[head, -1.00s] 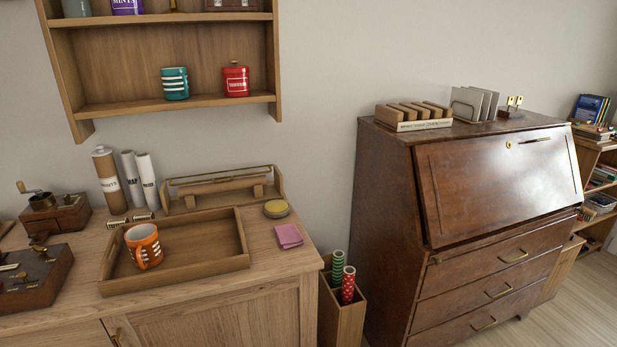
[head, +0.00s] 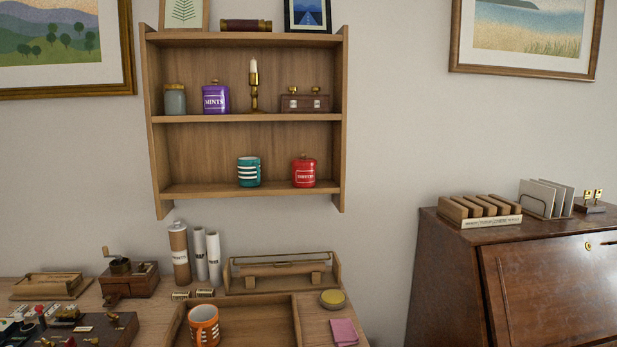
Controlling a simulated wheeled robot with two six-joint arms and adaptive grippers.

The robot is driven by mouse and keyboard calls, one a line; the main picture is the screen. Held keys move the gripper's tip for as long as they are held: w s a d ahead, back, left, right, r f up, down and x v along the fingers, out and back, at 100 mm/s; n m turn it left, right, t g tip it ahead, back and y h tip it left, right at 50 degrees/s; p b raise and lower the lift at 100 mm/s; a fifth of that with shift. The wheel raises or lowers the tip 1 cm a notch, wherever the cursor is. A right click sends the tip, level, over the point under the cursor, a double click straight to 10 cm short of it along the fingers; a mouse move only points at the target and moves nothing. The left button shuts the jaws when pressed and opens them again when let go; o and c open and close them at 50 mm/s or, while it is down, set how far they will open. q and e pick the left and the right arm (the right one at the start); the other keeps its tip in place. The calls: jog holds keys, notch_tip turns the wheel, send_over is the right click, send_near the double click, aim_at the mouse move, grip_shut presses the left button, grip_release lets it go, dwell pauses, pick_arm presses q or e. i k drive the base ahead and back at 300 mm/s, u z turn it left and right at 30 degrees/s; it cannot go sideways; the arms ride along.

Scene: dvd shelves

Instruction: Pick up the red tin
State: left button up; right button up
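The red tin (head: 304,173) stands upright on the lower board of the wooden wall shelf (head: 252,190), near its right end. It has a white label and a lid with a small knob. A teal striped mug (head: 248,172) stands to its left with a gap between them. Neither of my grippers shows in the head view.
A purple tin (head: 215,98), a grey jar (head: 175,100) and a candlestick (head: 254,86) stand on the board above. Below, the cabinet top holds a wooden tray (head: 255,322) with an orange mug (head: 204,325). A dark bureau (head: 450,270) stands at the right.

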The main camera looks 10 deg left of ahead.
aim_at(302, 176)
jog(key=z, duration=1.05)
jog(key=i, duration=1.5)
jog(key=u, duration=0.6)
